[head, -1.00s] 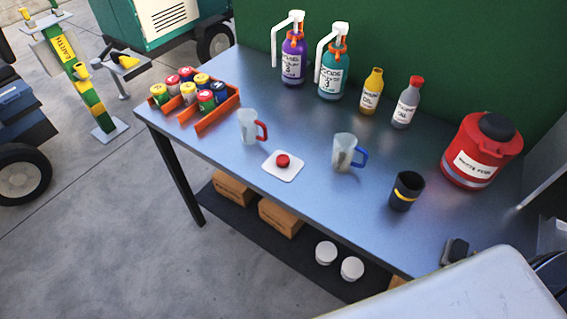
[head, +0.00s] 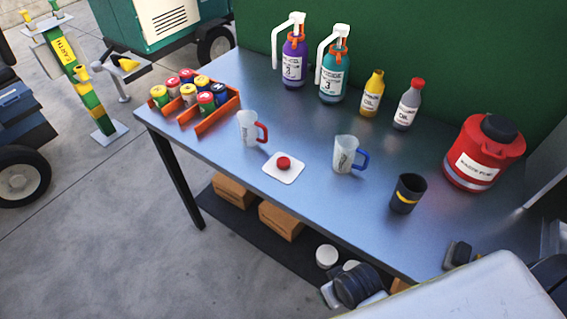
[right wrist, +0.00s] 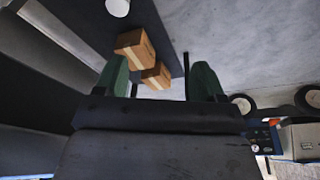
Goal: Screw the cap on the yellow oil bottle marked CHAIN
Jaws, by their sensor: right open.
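A yellow oil bottle (head: 371,95) stands upright at the back of the table. Its label shows "OIL"; the word above is too small to read surely. Its narrow top is yellow, with no red cap on it. A red cap (head: 283,162) lies on a small white pad (head: 291,176) near the front edge. My right gripper (right wrist: 160,70) is open and empty in the right wrist view, its green fingers apart, facing the floor and the boxes under the table. In the head view only part of my right arm shows, low at the table's front. My left gripper is not in view.
A grey bottle with a red cap (head: 408,105) stands right of the yellow one. Purple (head: 293,66) and teal (head: 333,75) pump bottles stand left of it. Two jugs (head: 248,128) (head: 345,154), a black cup (head: 406,194) and a red waste container (head: 482,155) surround open tabletop.

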